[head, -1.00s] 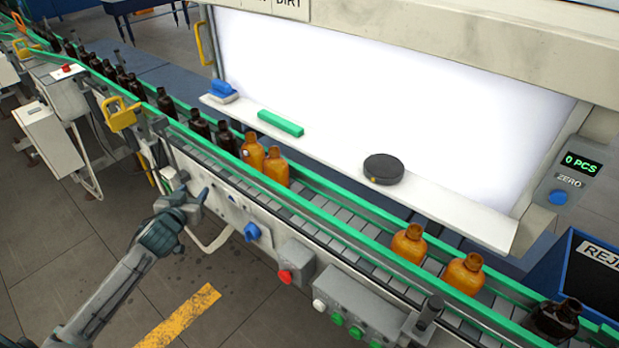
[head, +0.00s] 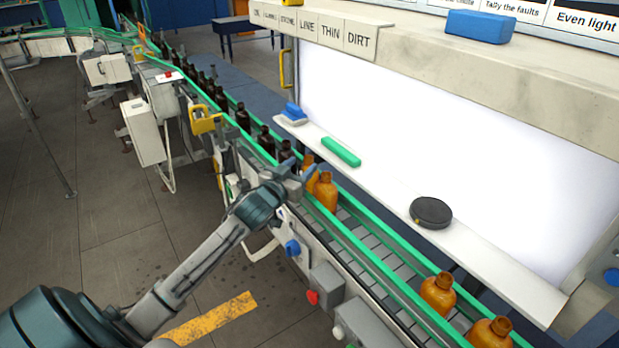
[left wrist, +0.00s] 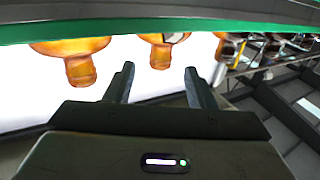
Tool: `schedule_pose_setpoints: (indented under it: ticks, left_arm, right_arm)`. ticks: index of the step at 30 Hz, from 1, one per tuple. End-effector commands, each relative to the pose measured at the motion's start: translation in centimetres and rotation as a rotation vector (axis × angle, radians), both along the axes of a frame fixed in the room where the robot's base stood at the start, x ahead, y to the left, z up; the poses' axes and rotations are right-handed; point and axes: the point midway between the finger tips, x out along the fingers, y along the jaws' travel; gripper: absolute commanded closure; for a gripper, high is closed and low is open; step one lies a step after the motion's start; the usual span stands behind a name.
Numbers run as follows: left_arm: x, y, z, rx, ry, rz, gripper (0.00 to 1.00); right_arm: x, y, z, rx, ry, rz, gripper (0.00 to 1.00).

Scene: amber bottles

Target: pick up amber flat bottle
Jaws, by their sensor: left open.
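Two glowing amber bottles stand close together on the conveyor; the nearer amber bottle (head: 326,192) shows well, and the farther amber bottle (head: 309,166) is partly hidden behind my left gripper (head: 292,180). I cannot tell which one is flat. My left gripper is open and empty at the near rail, just left of these bottles. In the left wrist view, my open fingers (left wrist: 160,84) point toward two upside-down amber bottles: a larger one (left wrist: 80,64) at left and another (left wrist: 160,52) between the fingertips, still beyond them. My right gripper is out of view.
More amber bottles (head: 438,293) stand farther down the belt at right. Several dark bottles (head: 243,117) line the belt at left. Green rails (head: 362,256) edge the conveyor. A white ledge (head: 385,193) holds a green bar (head: 341,152) and a black puck (head: 431,212).

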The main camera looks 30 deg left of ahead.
Motion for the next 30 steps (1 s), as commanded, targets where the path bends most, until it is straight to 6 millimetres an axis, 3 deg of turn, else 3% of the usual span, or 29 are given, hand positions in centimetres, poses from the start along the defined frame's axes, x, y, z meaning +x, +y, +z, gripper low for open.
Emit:
schedule_pose_setpoints:
  ticks: [3,9,19,27,30]
  left_arm:
    - [1.6,0.0,0.7,-0.006,0.000,0.002,0.51]
    - [4.0,0.1,0.5,-0.003,0.000,0.000,0.51]
    - [4.6,0.2,0.1,0.000,0.000,-0.001,0.51]
    - [4.6,0.2,0.1,0.000,0.001,-0.001,1.00]
    - [4.6,0.2,0.2,-0.001,0.000,-0.001,1.00]
  right_arm:
    - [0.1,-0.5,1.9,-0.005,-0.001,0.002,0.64]
    - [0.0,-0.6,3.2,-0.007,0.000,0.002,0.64]
    - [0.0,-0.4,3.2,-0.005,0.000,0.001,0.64]
    - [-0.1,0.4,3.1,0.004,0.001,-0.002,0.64]
    - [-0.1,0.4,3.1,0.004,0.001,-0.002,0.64]
